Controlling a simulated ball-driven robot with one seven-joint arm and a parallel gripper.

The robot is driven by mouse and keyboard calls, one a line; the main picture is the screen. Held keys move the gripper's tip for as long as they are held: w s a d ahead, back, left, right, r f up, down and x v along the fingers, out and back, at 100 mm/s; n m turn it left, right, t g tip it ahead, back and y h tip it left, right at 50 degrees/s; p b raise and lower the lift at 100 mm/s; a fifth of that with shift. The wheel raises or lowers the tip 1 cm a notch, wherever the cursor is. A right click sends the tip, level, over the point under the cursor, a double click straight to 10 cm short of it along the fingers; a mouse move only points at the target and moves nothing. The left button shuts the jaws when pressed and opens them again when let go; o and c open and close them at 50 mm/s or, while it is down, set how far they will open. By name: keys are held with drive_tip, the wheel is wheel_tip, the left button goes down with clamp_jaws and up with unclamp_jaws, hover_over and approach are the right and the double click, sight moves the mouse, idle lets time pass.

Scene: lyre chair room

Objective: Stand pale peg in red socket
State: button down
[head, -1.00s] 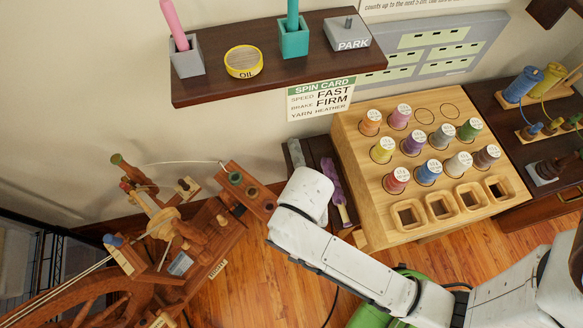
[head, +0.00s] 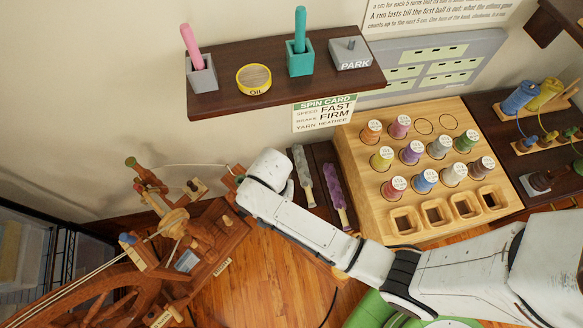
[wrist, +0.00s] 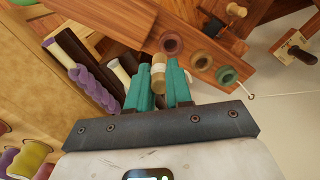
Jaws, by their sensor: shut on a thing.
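My gripper, with teal fingers (wrist: 160,82), is shut on the pale peg (wrist: 159,68) in the wrist view. The peg is short and cream to tan, and its far end shows between the fingertips. The red socket (wrist: 171,43) is a dark red ring on a wooden bar, just beyond the peg's end in that view. I cannot tell the gap between them. A tan socket (wrist: 202,60) and a green socket (wrist: 226,75) follow it along the bar. In the head view my arm hides the gripper, the peg and most of the bar.
The wooden spinning wheel (head: 175,225) stands at the left, with thread running from it. Purple fibre (head: 335,188) and grey fibre (head: 302,165) lie beside my arm. A spool rack (head: 440,210) is at the right. A dark shelf (head: 225,98) hangs above.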

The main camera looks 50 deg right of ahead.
drive_tip(key=shift+w+d+f, duration=0.1)
drive_tip(key=shift+w+f, duration=0.1)
drive_tip(key=shift+w, duration=0.95)
drive_tip(key=shift+r+p, duration=0.1)
drive_tip(key=shift+p, duration=0.55)
drive_tip(key=shift+f+b, duration=2.15)
drive_tip(key=shift+f, duration=0.85)
drive_tip(key=shift+p, duration=0.7)
drive_tip(key=shift+f+b, duration=1.05)
drive_tip(key=shift+f, duration=0.55)
drive_tip(key=c, duration=0.9)
unclamp_jaws()
drive_tip(key=shift+c, duration=0.2)
drive_tip(key=shift+r, duration=0.1)
